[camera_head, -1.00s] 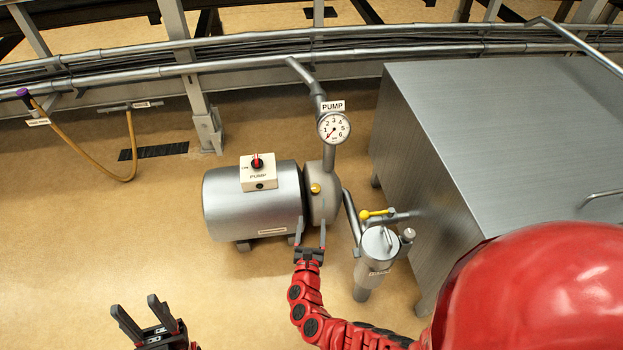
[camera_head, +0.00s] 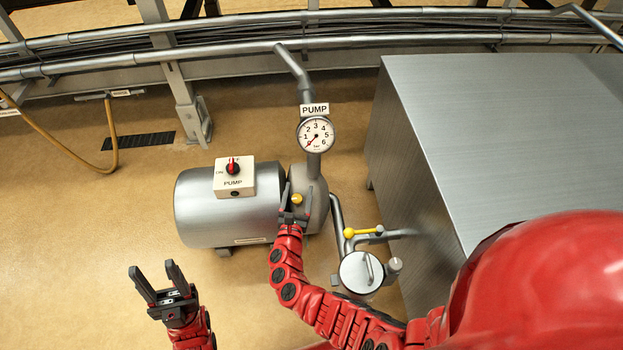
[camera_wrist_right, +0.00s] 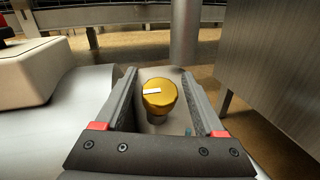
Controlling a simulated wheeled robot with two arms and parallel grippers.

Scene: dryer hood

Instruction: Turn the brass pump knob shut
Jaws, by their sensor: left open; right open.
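The brass pump knob (camera_head: 297,199) sits on the grey pump head at the right end of the silver motor. In the right wrist view the knob (camera_wrist_right: 159,95) is a round gold cap with a white mark pointing left. My right gripper (camera_head: 296,196) is open, with its fingers on either side of the knob. In the wrist view gaps show between the knob and both fingers (camera_wrist_right: 160,98), so it is not gripped. My left gripper (camera_head: 158,278) is open and empty, over the floor at the lower left.
The motor (camera_head: 226,212) carries a white switch box (camera_head: 234,178) with a red knob. A pressure gauge (camera_head: 315,134) stands behind the pump. A yellow-handled valve (camera_head: 362,232) and filter canister (camera_head: 361,273) stand to the right, before a large steel cabinet (camera_head: 480,130).

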